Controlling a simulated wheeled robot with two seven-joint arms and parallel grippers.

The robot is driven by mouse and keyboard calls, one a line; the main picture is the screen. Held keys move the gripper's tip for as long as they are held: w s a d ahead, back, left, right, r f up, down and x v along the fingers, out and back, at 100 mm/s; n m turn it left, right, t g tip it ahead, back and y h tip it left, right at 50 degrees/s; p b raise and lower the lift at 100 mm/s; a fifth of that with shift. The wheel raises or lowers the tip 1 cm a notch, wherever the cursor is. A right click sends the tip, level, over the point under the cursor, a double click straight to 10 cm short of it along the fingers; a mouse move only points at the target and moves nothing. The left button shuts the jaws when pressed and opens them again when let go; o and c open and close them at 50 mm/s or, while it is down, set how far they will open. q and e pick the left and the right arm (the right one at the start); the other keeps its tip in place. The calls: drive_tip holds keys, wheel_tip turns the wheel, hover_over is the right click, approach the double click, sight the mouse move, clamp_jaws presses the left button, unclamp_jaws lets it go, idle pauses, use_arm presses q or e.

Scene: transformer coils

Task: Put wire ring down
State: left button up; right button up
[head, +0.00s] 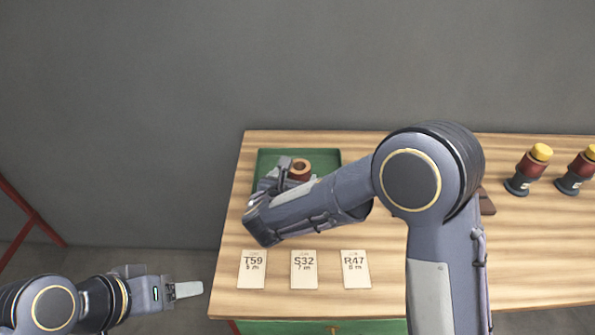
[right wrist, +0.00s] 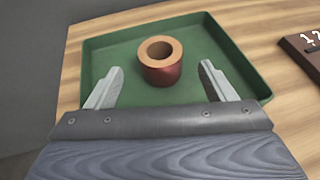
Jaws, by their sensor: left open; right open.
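The wire ring (head: 300,167), a short copper-coloured hollow coil, stands upright in the green tray at the back left of the table. In the right wrist view the ring (right wrist: 161,61) rests on the floor of the tray (right wrist: 97,57), near its middle. My right gripper (right wrist: 158,82) is open over the tray, with its two fingers apart on either side of the ring's near side, and nothing is between them. In the head view my right arm hides part of the tray (head: 328,154). My left gripper (head: 188,290) is off the table's left side, open and empty.
Three labelled cards, T59 (head: 252,269), S32 (head: 304,269) and R47 (head: 355,269), lie along the front of the wooden table (head: 400,290). Two yellow-topped coils (head: 530,168) (head: 578,170) stand at the right. A dark block (right wrist: 308,52) lies right of the tray.

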drive_tip(key=v, duration=0.5)
drive_tip(key=s+d+r+m+g+h, duration=0.1)
drive_tip(key=s+d+m+g, duration=0.4)
drive_tip(key=d+m, duration=0.55)
drive_tip(key=s+d+r+m+g, duration=0.1)
drive_tip(key=s+d+m+g, duration=0.2)
drive_tip(key=s+d+m, duration=0.75)
drive_tip(key=s+d+r+m+y, duration=0.1)
drive_tip(key=s+d+m+y, duration=0.1)
drive_tip(key=s+m+y, duration=0.5)
drive_tip(key=shift+s+r+m+t+y, duration=0.15)
drive_tip(key=shift+s+m+t+y, duration=0.2)
drive_tip(key=shift+s+m, duration=2.45)
drive_tip(key=shift+w+m, duration=0.8)
drive_tip(key=shift+w, duration=0.05)
